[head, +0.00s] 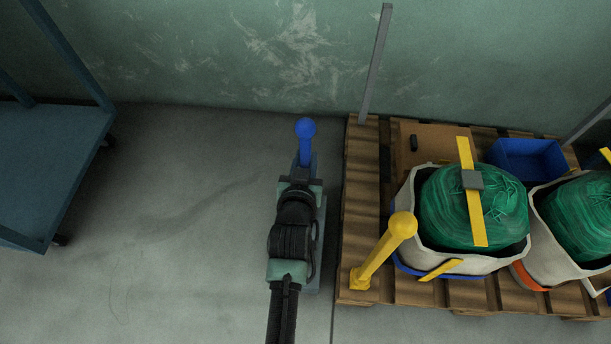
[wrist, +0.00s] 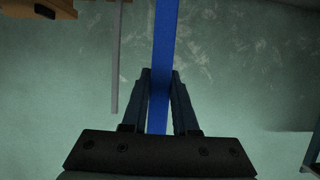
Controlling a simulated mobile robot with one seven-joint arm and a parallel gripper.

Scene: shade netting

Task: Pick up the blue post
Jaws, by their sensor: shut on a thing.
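The blue post (head: 305,141) has a round ball top and stands beside the left edge of the pallet in the head view. My gripper (head: 303,172) is at the post, below its ball top. In the wrist view my gripper (wrist: 159,77) has its two fingers on either side of the blue post (wrist: 165,40), shut on it. My arm hides the lower part of the post in the head view, so I cannot tell whether its foot touches the floor.
A wooden pallet (head: 357,190) lies to the right, bearing a yellow post (head: 383,250), white tubs of green netting (head: 440,215) and a blue crate (head: 530,160). A grey upright (head: 376,65) rises at its back. A blue cart (head: 45,165) stands left; floor between is clear.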

